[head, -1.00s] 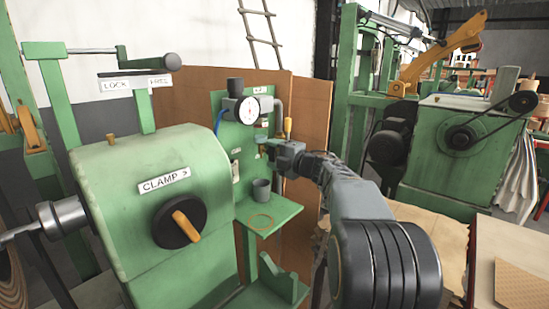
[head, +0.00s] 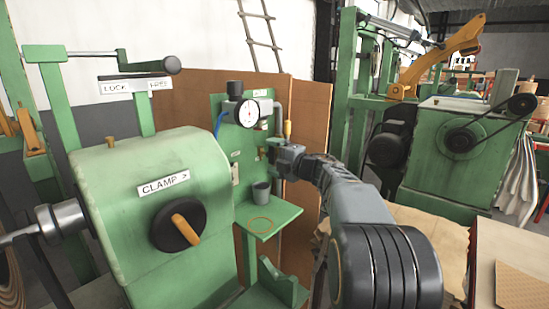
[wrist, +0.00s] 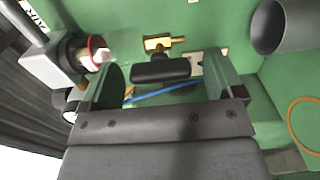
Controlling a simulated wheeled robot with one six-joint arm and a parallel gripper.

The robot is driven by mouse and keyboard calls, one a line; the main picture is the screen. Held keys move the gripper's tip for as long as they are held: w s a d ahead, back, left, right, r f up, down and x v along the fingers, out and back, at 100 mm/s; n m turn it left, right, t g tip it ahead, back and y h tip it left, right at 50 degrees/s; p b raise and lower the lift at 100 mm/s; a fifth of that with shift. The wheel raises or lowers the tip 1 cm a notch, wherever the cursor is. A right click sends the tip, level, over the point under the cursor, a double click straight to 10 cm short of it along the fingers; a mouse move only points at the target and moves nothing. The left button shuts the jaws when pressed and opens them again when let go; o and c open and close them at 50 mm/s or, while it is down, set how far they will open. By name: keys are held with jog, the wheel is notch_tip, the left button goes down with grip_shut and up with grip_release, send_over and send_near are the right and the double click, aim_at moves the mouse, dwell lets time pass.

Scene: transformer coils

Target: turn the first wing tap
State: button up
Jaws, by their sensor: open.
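In the wrist view, a tap with a black wing handle (wrist: 160,69) and a brass body (wrist: 164,44) is on the green panel (wrist: 195,20). The handle lies crosswise between the two fingers of my gripper (wrist: 166,84). The fingers are open, one on each side, with a visible gap at the left; contact at the right is unclear. In the head view my gripper (head: 272,152) is at the panel below the round dial gauge (head: 251,113), and it hides most of the tap there.
A grey cup (head: 261,190) stands on the green shelf (head: 285,212) below my gripper, beside an orange ring mark (head: 261,225). A blue hose (wrist: 165,92) runs behind the handle. The green machine with the CLAMP knob (head: 179,223) stands at the left.

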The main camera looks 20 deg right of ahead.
jog(key=v, duration=1.3)
jog(key=shift+s+d, duration=0.2)
jog(key=shift+s, duration=0.2)
